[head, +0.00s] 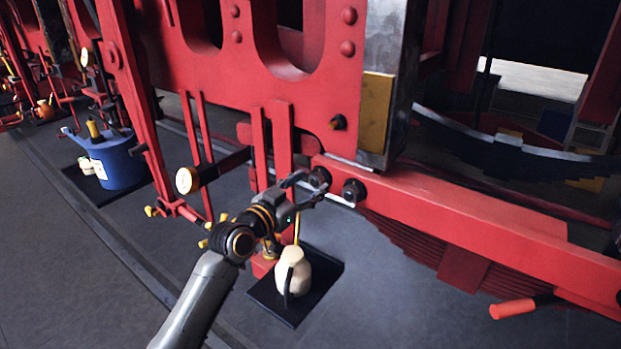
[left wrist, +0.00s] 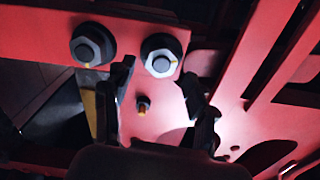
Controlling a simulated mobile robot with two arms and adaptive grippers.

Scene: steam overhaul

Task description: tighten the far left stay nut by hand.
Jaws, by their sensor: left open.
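Two dark hex nuts sit side by side on the red beam near the lower end of the grey upright. The left nut (head: 319,178) is partly beside my left gripper (head: 304,190); the right nut (head: 354,192) is clear of it. The left wrist view is turned over, so the left nut (left wrist: 160,55) is on the right there and the other nut (left wrist: 92,43) on the left. My left gripper (left wrist: 157,82) is open, with the left nut showing between and beyond its fingertips. Contact cannot be told. My right gripper is not in view.
A cream jug (head: 292,270) stands on a dark mat (head: 322,262) below the gripper. A blue can (head: 118,160) stands at the left. A white gauge (head: 185,181) and red bars are left of the arm. An orange handle (head: 512,309) juts out at lower right.

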